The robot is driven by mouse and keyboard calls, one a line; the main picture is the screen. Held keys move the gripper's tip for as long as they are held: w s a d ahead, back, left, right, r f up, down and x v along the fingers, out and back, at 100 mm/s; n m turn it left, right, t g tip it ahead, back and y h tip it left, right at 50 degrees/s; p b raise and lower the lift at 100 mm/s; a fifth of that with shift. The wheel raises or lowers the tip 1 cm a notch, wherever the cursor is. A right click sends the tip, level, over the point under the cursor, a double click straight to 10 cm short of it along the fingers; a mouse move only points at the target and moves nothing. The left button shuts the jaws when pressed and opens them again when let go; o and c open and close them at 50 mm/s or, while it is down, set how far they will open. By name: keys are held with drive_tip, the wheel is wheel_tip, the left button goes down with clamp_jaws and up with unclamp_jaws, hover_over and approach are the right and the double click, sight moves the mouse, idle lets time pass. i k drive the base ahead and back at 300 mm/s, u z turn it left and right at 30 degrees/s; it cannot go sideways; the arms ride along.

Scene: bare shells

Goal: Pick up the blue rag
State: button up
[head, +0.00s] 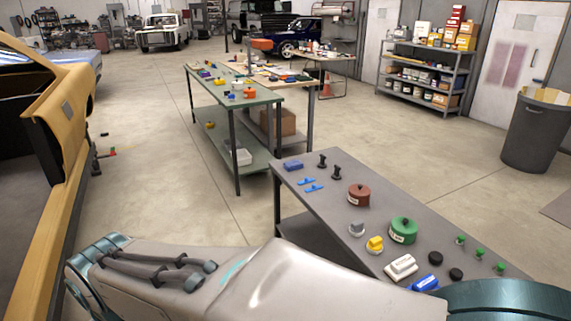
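A small dark-blue item (292,165) lies at the far left corner of the near grey workbench (330,207). It may be the blue rag, but it is too small for me to tell cloth from a block. A brighter blue item (425,284) with a pale mark lies at the bench's near edge, partly hidden by my arm. My arm's pale links cross the bottom of the head view, in front of the bench. My gripper is not visible.
The bench also holds two blue clips (310,185), two black pieces (329,167), a brown canister (359,195) and a green canister (403,230). A green workbench (236,98) stands beyond. A yellow car shell (66,115) is left; open floor lies between.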

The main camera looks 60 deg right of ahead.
sight(291, 165)
drive_tip(key=z, duration=1.65)
drive_tip(key=k, duration=0.5)
drive_tip(key=u, duration=1.05)
drive_tip(key=k, duration=0.85)
drive_tip(key=u, duration=0.35)
drive_tip(key=i, duration=1.35)
drive_tip(key=z, duration=0.45)
drive_tip(key=i, duration=1.6)
drive_tip(key=z, duration=0.55)
drive_tip(key=i, duration=1.55)
drive_tip(key=z, duration=1.05)
drive_tip(key=i, duration=1.1)
drive_tip(key=z, duration=1.1)
